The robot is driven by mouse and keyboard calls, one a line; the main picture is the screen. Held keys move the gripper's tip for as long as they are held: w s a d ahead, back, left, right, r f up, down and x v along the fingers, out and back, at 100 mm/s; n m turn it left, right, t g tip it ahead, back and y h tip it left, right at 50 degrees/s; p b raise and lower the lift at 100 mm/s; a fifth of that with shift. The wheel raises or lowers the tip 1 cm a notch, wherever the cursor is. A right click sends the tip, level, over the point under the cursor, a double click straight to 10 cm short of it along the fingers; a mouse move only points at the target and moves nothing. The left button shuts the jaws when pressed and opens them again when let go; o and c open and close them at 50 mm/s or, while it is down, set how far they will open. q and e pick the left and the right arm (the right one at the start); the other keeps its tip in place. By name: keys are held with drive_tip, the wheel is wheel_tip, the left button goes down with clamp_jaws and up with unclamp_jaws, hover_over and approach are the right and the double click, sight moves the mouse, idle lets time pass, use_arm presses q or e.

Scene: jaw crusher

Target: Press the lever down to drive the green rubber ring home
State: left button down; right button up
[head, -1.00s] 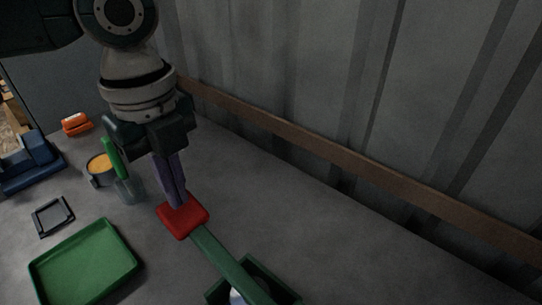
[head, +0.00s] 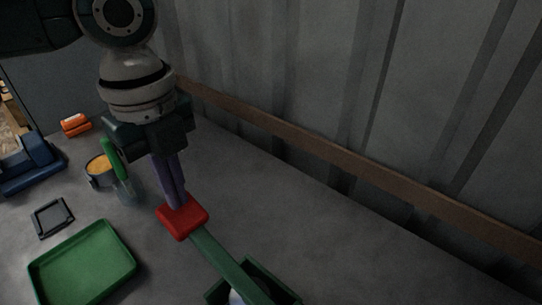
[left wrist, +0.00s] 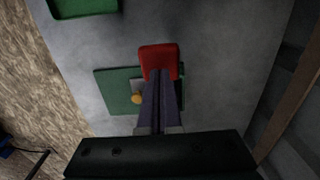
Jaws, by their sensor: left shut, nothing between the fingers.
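The lever is a green bar (head: 222,257) with a red pad (head: 181,217) at its end. It runs from the green press body (head: 270,278) at the bottom of the head view. My left gripper (head: 178,203) is shut and empty, its fingers pointing down at the red pad; the tips appear to be at or just over the pad. The left wrist view also shows the red pad (left wrist: 159,60) just beyond the fingertips (left wrist: 160,78). The green rubber ring cannot be made out. My right gripper is not in view.
A green tray (head: 125,276), a small dark tray (head: 66,209), a cup with orange contents (head: 99,165), a green-handled tool (head: 113,158), an orange object (head: 75,124) and a blue device (head: 30,165) stand left. A corrugated wall with a brown rail (head: 340,157) runs behind. The bench right of the lever is clear.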

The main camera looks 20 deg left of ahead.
sight(183, 213)
use_arm(q)
drive_tip(key=shift+f, duration=0.15)
drive_tip(key=shift+s+f+b, duration=0.1)
drive_tip(key=shift+f+b, duration=2.2)
drive_tip(key=shift+f, duration=1.3)
drive_tip(key=shift+d, duration=0.1)
drive_tip(key=shift+r+p, duration=0.9)
drive_tip(key=shift+p, duration=0.05)
wheel_tip(183, 213, up, 10)
drive_tip(key=p, duration=1)
drive_tip(key=shift+f, duration=0.25)
